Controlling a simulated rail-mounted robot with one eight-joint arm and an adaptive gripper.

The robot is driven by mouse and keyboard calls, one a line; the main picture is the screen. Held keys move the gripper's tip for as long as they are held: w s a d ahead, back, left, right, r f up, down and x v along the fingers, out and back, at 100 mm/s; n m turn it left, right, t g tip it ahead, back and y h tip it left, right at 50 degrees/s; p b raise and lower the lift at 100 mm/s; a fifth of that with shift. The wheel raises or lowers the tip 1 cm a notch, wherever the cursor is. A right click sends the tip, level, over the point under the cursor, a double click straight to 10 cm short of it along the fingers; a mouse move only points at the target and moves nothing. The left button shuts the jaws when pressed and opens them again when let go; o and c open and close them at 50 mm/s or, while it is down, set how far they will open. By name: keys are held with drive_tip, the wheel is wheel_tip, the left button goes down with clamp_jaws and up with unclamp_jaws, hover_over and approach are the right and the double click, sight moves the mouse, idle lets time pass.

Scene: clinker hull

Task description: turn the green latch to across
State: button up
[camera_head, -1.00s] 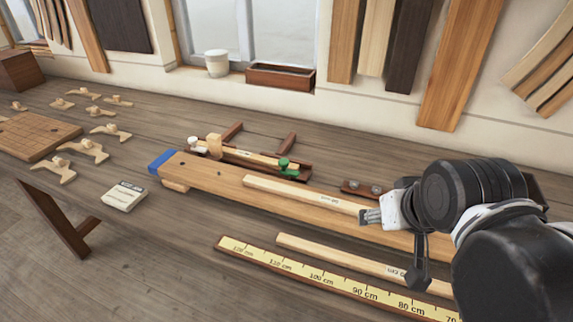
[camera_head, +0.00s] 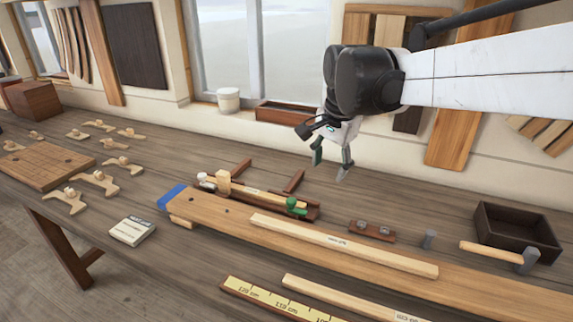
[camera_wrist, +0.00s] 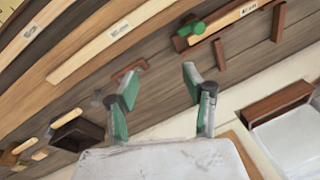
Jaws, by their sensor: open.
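The green latch (camera_head: 296,205) sits at the right end of a dark wooden fixture (camera_head: 313,211) on the workbench. A pale strip lies in the fixture, with a white knob (camera_head: 202,177) and a wooden block (camera_head: 223,181) at its left end. In the wrist view the green latch (camera_wrist: 197,28) shows near the top, beyond the fingers; I cannot tell its exact angle. My gripper (camera_head: 330,168) is open and empty, above and behind the latch, apart from it. In the wrist view its green-padded fingers (camera_wrist: 163,98) are spread wide.
A long plank with a blue end (camera_head: 172,197) lies in front of the fixture, with a pale strip (camera_head: 343,244) on it. A dark bracket (camera_head: 372,230), a mallet (camera_head: 498,252) and an open box (camera_head: 518,232) lie right. The windowsill planter (camera_head: 290,114) is behind my gripper.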

sight(292, 200)
drive_tip(key=w+a+f+m+g, duration=0.1)
drive_tip(key=w+a+f+m, duration=0.25)
drive_tip(key=w, duration=0.25)
drive_tip(key=w+a+f+m+g, duration=0.2)
drive_tip(key=w+a, duration=0.3)
drive_tip(key=w, duration=0.1)
drive_tip(key=shift+n, duration=0.25)
drive_tip(key=f, duration=0.9)
drive_tip(key=f+p, duration=0.1)
drive_tip(key=f, duration=0.4)
drive_tip(key=shift+d, duration=0.25)
drive_tip(key=shift+c, duration=0.3)
clamp_jaws()
